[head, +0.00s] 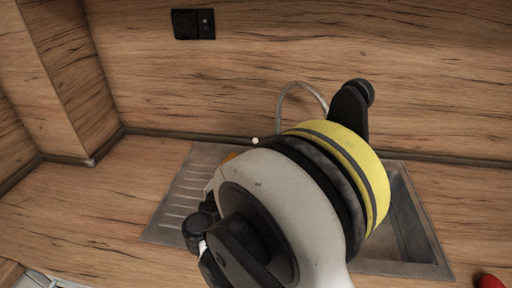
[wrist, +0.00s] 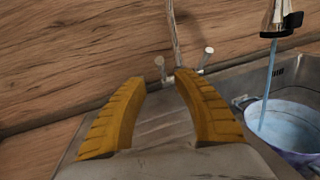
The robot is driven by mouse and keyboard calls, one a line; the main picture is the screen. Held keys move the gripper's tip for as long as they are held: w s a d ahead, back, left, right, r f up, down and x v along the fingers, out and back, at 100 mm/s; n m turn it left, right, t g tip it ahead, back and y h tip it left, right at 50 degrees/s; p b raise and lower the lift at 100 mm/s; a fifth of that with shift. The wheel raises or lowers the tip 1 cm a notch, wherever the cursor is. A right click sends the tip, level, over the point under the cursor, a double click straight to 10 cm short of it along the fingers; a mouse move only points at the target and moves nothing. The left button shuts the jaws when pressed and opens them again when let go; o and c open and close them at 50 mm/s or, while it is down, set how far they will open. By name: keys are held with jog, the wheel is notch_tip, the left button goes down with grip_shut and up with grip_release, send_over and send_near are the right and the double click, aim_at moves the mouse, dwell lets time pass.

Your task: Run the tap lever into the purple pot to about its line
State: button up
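The pot (wrist: 303,158) stands in the sink at the right of the wrist view, bluish-purple and cut off by the frame edge. A stream of water (wrist: 267,85) runs from the tap spout (wrist: 282,20) into it, and bluish water lies inside. I cannot make out its line. The tap's pipe rises behind my fingertips, with a pale-ended lever (wrist: 206,58) beside its foot. My gripper (wrist: 171,74) is open and empty, its yellow fingers apart, near the tap's foot. I cannot tell whether a finger touches the lever. In the head view my arm hides the pot.
The steel sink (head: 405,225) is set in a wooden counter (head: 90,205), with a ribbed drainboard (head: 185,195) at its left. A wooden splashback stands behind, with a black socket (head: 193,24). A red thing (head: 489,281) shows at the lower right. The left counter is clear.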

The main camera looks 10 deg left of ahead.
aim_at(256, 141)
jog(key=w, duration=0.3)
jog(key=w+d+b, duration=0.1)
jog(key=w, duration=0.3)
jog(key=w+b, duration=0.1)
jog(key=w, duration=0.2)
jog(key=shift+w+d, duration=0.2)
jog(key=shift+d, duration=0.05)
grip_shut()
